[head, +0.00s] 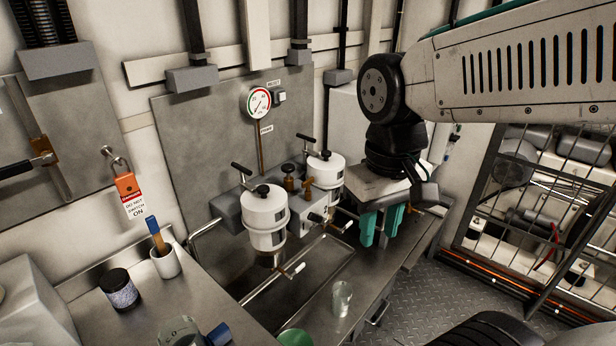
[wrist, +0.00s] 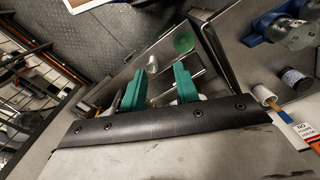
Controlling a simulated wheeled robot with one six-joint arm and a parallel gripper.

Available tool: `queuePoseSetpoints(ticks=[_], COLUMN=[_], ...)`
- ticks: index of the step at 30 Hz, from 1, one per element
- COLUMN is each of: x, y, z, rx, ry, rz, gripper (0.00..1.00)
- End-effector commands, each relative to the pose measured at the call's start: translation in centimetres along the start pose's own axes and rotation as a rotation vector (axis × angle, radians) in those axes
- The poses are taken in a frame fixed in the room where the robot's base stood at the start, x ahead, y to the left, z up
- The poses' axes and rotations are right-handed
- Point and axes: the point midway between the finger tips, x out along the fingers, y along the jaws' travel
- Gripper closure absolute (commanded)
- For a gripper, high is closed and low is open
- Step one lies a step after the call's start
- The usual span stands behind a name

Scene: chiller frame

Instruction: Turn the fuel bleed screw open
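Two white fuel filter canisters, left (head: 264,212) and right (head: 326,172), are mounted on a grey block against the steel back panel. Between them stand a dark brass knob (head: 289,178) and an orange-brown fitting (head: 308,188). Either could be the fuel bleed screw; I cannot tell which. My gripper (head: 382,226) has green fingers pointing down, to the right of the canisters and apart from them. The fingers are parted with nothing between them. In the wrist view my gripper (wrist: 160,84) also shows empty, and neither the canisters nor the screw can be made out.
A pressure gauge (head: 258,102) is above the canisters. Levers with white ends stick out below them, over a steel sink. A clear glass (head: 342,298), a dark jar (head: 119,290) and a brush in a white cup (head: 165,261) stand around. A barred cage (head: 540,190) is at right.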

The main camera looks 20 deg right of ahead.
Motion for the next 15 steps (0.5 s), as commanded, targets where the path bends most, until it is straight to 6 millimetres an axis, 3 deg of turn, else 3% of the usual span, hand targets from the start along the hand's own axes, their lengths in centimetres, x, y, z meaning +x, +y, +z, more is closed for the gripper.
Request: queuePoseSetpoints(ticks=[8,15], x=[0.5,3.0], y=[1.0,2.3], z=[-10.4,-21.0], rx=[0.174,0.444], ry=[-0.099,-0.124], rz=[0.004,0.019], gripper=[0.69,0.69])
